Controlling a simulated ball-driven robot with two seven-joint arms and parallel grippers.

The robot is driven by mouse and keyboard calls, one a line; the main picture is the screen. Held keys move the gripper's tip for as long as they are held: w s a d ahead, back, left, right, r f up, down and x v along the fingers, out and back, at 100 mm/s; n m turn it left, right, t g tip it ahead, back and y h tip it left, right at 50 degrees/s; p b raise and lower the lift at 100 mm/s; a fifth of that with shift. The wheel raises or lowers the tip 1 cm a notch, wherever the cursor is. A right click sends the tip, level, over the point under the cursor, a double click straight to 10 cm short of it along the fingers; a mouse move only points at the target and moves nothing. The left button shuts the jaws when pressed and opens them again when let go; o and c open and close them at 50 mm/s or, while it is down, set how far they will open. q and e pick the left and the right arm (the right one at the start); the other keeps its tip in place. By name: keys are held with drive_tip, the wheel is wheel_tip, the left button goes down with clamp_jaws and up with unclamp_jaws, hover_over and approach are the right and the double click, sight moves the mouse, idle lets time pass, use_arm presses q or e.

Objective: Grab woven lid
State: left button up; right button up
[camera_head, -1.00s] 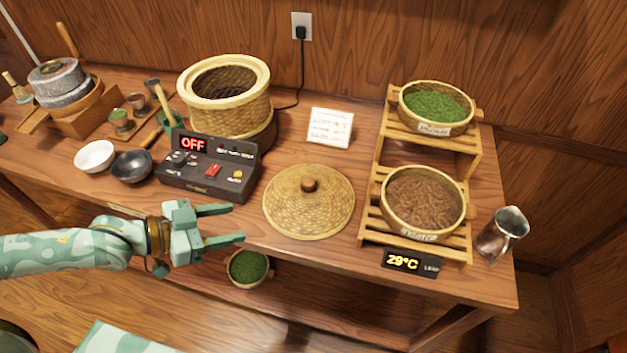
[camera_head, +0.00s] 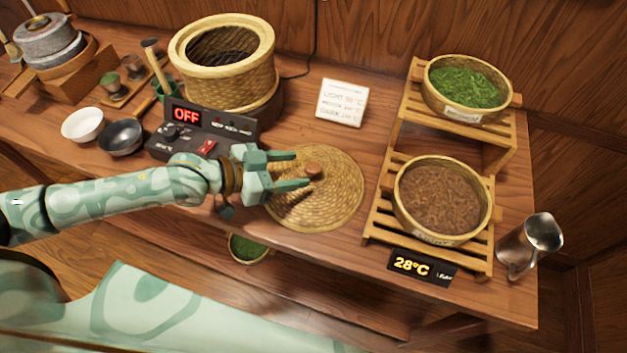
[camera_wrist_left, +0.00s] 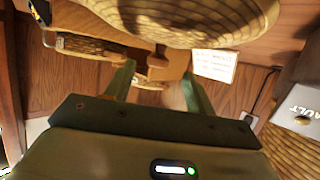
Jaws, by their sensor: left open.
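The woven lid (camera_head: 335,205) is a round, flat straw disc with a small brown wooden knob (camera_head: 313,168) at its middle. It lies on the wooden table between the control box and the bamboo rack. My left gripper (camera_head: 301,170) is open over the left part of the lid, its fingertips pointing right at the knob. From this view I cannot tell whether they touch it. In the left wrist view, part of the lid (camera_wrist_left: 200,22) fills the top, and the two green fingers (camera_wrist_left: 152,85) stand apart. My right gripper is not in view.
A control box (camera_head: 205,140) reading OFF stands just behind my left gripper. A woven steamer (camera_head: 225,85) is behind it. The bamboo rack (camera_head: 385,215) with two leaf baskets stands right of the lid, with a metal pitcher (camera_head: 528,245) beyond. A white card (camera_head: 342,102) stands behind the lid.

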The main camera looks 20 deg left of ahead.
sight(312, 166)
use_arm(q)
drive_tip(key=b+x, duration=0.1)
drive_tip(key=x, duration=0.4)
drive_tip(key=shift+w+d+f, duration=0.1)
drive_tip(key=shift+d+f, duration=0.1)
drive_tip(key=shift+d, duration=0.05)
drive_tip(key=c, duration=1.1)
